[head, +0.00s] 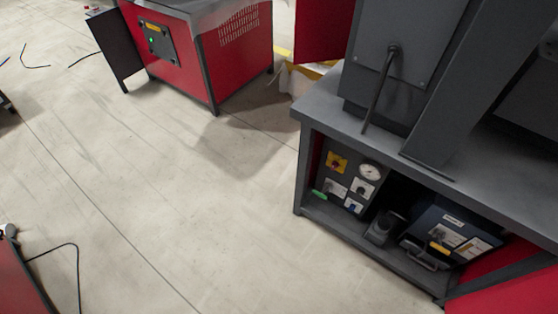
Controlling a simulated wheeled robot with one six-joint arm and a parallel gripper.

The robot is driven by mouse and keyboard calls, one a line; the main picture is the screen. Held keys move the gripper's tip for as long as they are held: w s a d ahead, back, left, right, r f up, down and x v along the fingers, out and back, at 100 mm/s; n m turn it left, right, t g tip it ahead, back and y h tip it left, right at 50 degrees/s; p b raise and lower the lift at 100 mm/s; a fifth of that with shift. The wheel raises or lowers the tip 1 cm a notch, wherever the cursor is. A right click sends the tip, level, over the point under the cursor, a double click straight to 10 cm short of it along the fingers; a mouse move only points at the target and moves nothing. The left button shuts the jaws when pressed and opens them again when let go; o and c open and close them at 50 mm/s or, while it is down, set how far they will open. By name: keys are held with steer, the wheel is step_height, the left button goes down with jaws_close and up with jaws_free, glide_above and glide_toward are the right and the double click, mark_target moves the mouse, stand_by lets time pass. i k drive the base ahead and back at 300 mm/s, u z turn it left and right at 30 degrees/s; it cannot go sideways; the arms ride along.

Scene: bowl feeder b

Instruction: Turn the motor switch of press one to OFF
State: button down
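A grey press (402,60) stands on a dark workbench (315,112) at the right of the head view. Under its top, on the left, is a dark control panel (325,173) with a yellow and red rotary switch (336,162), a round white gauge (370,171) and white label plates (362,188). I cannot read the labels, so I cannot tell which control is the motor switch or whether this is press one. The switch position is too small to tell. My gripper is not in view.
A green-handled object (319,194) lies by the panel, and a dark blue box (455,232) sits on the shelf. A red cabinet (190,55) stands at back left with a dark open door (114,47). The pale floor (170,190) between is clear. A cable (78,275) lies lower left.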

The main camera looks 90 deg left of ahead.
mark_target(334, 164)
steer(key=u, duration=3.2)
steer(key=k, duration=1.15)
steer(key=z, duration=1)
steer(key=i, duration=1)
steer(key=u, duration=0.25)
